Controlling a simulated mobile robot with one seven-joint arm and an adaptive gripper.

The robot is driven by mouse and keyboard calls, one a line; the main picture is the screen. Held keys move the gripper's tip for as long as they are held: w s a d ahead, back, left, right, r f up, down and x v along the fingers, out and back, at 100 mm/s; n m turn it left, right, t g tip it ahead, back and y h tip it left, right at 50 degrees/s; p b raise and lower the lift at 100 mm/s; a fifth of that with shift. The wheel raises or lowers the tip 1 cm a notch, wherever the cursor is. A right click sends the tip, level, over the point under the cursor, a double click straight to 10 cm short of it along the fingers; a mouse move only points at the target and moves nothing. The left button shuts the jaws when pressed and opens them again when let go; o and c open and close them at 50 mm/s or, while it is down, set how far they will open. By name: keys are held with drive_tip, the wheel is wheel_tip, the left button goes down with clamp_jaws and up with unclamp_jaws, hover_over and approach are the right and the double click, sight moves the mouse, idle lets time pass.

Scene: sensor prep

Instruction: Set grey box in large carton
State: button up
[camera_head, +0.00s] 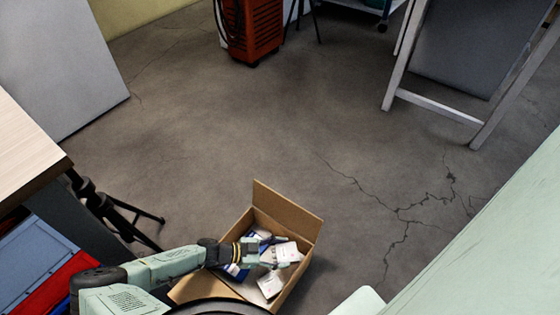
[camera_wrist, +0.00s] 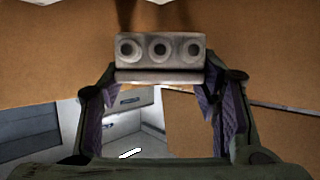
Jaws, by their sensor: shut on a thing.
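The large carton (camera_head: 288,210) stands open on the floor at the bottom middle of the head view, with its flaps spread. Its brown cardboard also fills much of the wrist view (camera_wrist: 45,60). My gripper (camera_head: 266,253) reaches in from the left over the carton's opening. In the wrist view my gripper (camera_wrist: 163,86) is shut on the grey box (camera_wrist: 160,50), a small grey block with three dark round ports, held at the fingertips. In the head view I cannot clearly tell the grey box from the packages. Whether it touches anything below is unclear.
Several white and blue packages (camera_head: 271,284) lie inside the carton. A wooden-topped table (camera_head: 25,140) is at the left, with a black tripod (camera_head: 120,215) beside it. An orange-red unit (camera_head: 252,30) and a white frame (camera_head: 440,105) stand farther back. The middle floor is clear.

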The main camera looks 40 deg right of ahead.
drive_tip(key=shift+f+b, duration=0.5)
drive_tip(key=shift+f, duration=0.1)
drive_tip(key=o, duration=1.2)
drive_tip(key=shift+o, duration=0.2)
drive_tip(key=shift+r, duration=0.25)
drive_tip(key=p+v, duration=0.1)
drive_tip(key=v, duration=0.6)
drive_tip(key=shift+a+r, duration=0.2)
drive_tip(key=shift+r, duration=0.25)
